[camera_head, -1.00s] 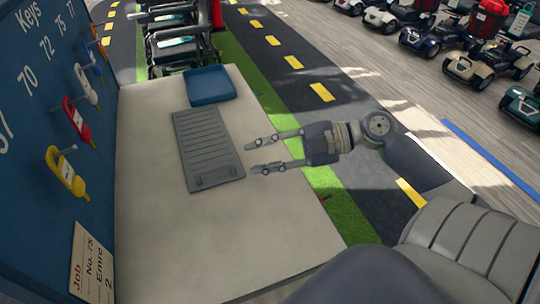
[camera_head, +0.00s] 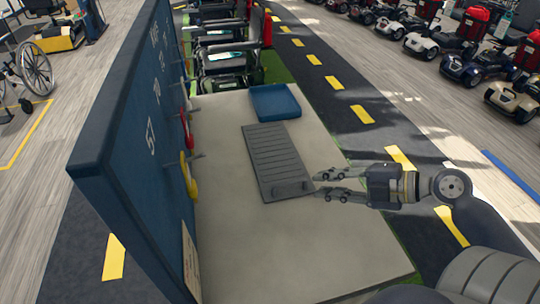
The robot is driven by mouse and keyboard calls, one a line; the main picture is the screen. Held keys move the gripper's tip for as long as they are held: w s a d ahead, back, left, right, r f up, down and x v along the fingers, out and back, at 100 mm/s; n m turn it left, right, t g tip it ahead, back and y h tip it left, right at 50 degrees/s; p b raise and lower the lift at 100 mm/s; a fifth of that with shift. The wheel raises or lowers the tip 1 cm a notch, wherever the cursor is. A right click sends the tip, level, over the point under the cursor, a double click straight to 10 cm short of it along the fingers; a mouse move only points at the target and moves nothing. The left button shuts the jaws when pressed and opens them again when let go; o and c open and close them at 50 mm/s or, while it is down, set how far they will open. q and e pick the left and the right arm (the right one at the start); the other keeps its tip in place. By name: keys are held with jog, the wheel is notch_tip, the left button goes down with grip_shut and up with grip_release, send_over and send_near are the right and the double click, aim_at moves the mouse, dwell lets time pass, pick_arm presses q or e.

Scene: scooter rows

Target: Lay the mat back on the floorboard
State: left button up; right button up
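The grey ribbed mat (camera_head: 275,158) lies flat on the pale tabletop (camera_head: 235,225), with a raised bar across its near end. My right gripper (camera_head: 319,184) comes in from the right with its two fingers apart and nothing between them. Its fingertips are just right of the mat's near right corner. I cannot tell whether they touch or hover above it. My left gripper is out of view. Scooters (camera_head: 475,65) stand in a row at the upper right; I cannot tell which floorboard is the mat's.
A blue tray (camera_head: 275,104) sits behind the mat. A blue key board (camera_head: 125,150) with hanging keys rises along the table's left edge. Folded wheelchairs (camera_head: 228,50) stand past the far edge. A road strip with yellow dashes (camera_head: 362,114) runs right of the table.

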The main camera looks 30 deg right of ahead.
aim_at(290, 182)
jog(key=x, duration=0.3)
jog(key=shift+w+d, duration=0.1)
jog(key=shift+w+p, duration=0.1)
jog(key=shift+p, duration=0.2)
jog(key=shift+w+a+p, duration=0.55)
jog(key=shift+a+p, duration=0.05)
jog(key=shift+a, duration=0.3)
jog(key=p+x, duration=0.1)
jog(key=x, duration=0.2)
jog(key=shift+a, duration=0.15)
jog(key=shift+w+a+f, duration=0.1)
jog(key=shift+f, duration=0.2)
grip_shut()
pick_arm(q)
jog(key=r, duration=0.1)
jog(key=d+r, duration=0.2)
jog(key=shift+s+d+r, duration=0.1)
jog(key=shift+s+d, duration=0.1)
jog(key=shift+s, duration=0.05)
